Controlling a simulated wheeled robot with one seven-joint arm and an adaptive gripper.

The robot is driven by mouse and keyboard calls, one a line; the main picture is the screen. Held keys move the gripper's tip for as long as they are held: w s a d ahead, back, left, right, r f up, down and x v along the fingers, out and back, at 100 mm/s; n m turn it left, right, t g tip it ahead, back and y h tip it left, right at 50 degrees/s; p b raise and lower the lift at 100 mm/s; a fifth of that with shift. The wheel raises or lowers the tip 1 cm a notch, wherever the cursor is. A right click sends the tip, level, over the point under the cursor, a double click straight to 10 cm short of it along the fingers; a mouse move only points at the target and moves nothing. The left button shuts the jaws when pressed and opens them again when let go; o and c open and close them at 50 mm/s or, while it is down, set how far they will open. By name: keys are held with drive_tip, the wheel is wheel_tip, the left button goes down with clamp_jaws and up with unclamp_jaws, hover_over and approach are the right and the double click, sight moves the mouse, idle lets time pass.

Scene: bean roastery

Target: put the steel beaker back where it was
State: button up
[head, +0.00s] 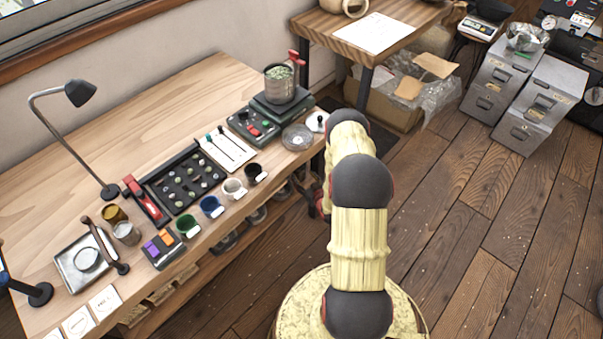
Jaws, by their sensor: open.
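A steel beaker (279,85) holding green contents stands upright on a dark scale (281,108) at the far right end of the wooden workbench (150,118). A red part sticks up at its right rim. A smaller greyish cup (126,234) stands at the front left of the bench, next to a golden-brown cup (113,214); I cannot tell whether it is steel. My arm rises at the right of the bench and bends near the bench's right end. My gripper is not clearly visible; the arm hides the area behind it.
Black, white, blue and green cups (211,206) line the front edge. Behind them lies a dark tray (184,181) of small items. A desk lamp (80,94) stands behind. A glass dish (297,137) is near the right corner. The floor at the right is clear, with metal cabinets (538,103) beyond.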

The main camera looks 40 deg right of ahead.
drive_tip(key=p+v, duration=0.2)
drive_tip(key=v, duration=0.5)
drive_tip(key=shift+s, duration=0.2)
drive_tip(key=shift+a, duration=0.1)
